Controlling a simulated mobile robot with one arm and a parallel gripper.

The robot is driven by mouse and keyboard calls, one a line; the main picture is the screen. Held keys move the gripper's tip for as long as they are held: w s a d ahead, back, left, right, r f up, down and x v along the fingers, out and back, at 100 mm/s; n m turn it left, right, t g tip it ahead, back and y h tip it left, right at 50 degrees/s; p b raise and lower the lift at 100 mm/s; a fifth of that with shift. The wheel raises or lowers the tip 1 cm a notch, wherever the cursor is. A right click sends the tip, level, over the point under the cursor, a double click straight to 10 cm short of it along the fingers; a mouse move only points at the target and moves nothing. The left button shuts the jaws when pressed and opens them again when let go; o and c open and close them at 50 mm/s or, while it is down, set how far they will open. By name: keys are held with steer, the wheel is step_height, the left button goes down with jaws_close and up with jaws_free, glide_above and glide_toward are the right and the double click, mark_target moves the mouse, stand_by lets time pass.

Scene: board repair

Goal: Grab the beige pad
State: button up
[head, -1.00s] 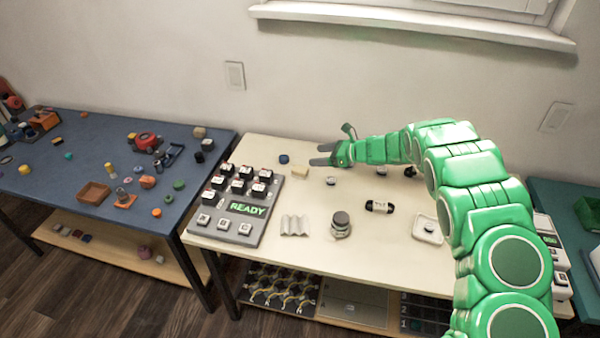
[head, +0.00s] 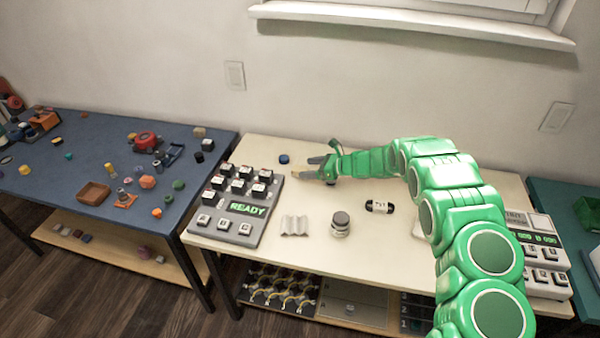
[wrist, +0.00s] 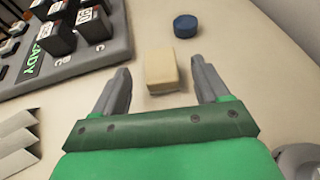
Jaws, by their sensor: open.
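The beige pad (wrist: 158,68) is a small pale block lying on the cream table. In the wrist view it sits between the tips of my gripper (wrist: 161,72), with a gap on each side. My gripper is open and its fingers do not touch the pad. In the head view the pad (head: 297,171) is partly visible at the fingertips of my gripper (head: 309,168), low over the table's back half.
A blue round cap (wrist: 186,26) lies just beyond the pad. The grey keypad with "READY" (head: 248,208) stands to the left. A corrugated piece (head: 294,225), a capped jar (head: 340,224) and a black-and-white capsule (head: 379,207) lie nearer the front.

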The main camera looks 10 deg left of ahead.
mark_target(300, 168)
steer(key=shift+x, duration=1.95)
steer(key=shift+d, duration=0.1)
steer(key=shift+c, duration=0.4)
